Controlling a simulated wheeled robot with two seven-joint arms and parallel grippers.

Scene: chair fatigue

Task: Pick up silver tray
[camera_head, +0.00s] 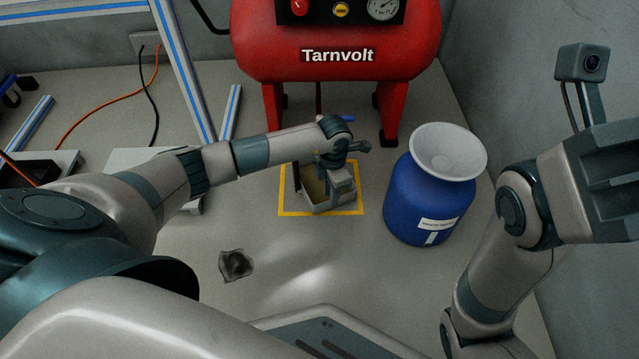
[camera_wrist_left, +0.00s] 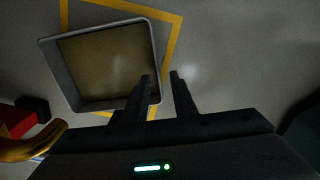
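The silver tray (camera_head: 313,206) sits on the floor inside a yellow taped square. It is an open, square-sided container with a brownish inside, partly hidden by my left arm. It also shows in the left wrist view (camera_wrist_left: 98,68), at upper left. My left gripper (camera_head: 331,198) is over the tray's right side. In the left wrist view its two fingers (camera_wrist_left: 160,76) are apart with nothing visibly clamped: one over the tray's inside near the rim, the other just outside it. I cannot tell whether they touch the rim.
A blue drum (camera_head: 420,205) with a white funnel-like top stands right of the tray. A red Tarnvolt compressor (camera_head: 335,50) stands behind. A dark floor patch (camera_head: 236,265) lies at front left. Blue-striped frame posts (camera_head: 185,75) and cables are at back left.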

